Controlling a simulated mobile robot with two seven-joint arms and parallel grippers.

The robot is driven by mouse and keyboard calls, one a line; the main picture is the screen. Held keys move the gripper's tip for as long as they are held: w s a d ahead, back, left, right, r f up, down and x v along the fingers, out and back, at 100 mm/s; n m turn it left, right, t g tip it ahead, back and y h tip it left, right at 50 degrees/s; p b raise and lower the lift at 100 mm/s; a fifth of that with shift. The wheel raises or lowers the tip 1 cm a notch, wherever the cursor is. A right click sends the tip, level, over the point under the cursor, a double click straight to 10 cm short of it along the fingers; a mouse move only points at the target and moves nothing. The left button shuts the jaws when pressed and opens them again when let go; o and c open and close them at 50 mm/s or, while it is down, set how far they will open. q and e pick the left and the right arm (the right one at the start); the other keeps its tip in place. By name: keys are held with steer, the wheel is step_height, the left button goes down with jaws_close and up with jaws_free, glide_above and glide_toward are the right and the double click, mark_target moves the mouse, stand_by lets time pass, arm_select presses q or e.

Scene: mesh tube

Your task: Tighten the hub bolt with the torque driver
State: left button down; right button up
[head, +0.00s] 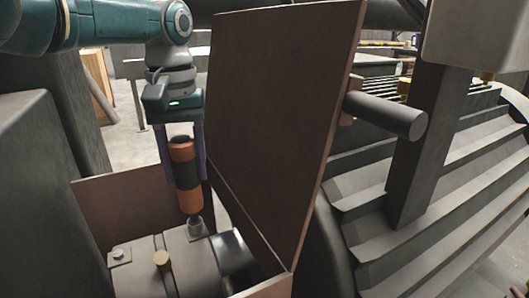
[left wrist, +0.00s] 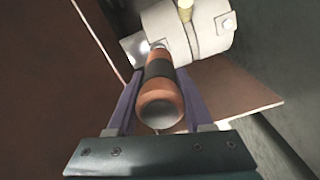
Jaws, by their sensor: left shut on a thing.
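My left gripper (head: 184,172) is shut on the torque driver (head: 184,175), an orange and black cylinder held upright with its tip pointing down. In the left wrist view the driver (left wrist: 161,95) sits between the two purple fingers. Its lower end meets or hovers just over the hub bolt area (head: 196,230) on the grey hub (head: 195,255); I cannot tell whether it is seated. The pale hub also shows in the left wrist view (left wrist: 200,55). Another bolt (head: 118,254) sits on a small plate at the hub's left. My right gripper is not in view.
A tall brown panel (head: 275,110) stands close on the right of the driver, and a lower brown panel (head: 125,205) stands behind the hub. A brass-coloured knob (head: 162,260) rises from the hub. A dark cylinder (head: 385,115) juts out beyond the tall panel.

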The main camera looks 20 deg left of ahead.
mark_target(181, 140)
arm_select(q)
steer(key=shift+f, duration=0.15)
stand_by(0.3)
stand_by(0.4)
steer(key=shift+r+p, duration=0.6)
steer(key=shift+p, duration=0.05)
steer(key=shift+r+p, duration=2.55)
steer(key=shift+p, duration=0.05)
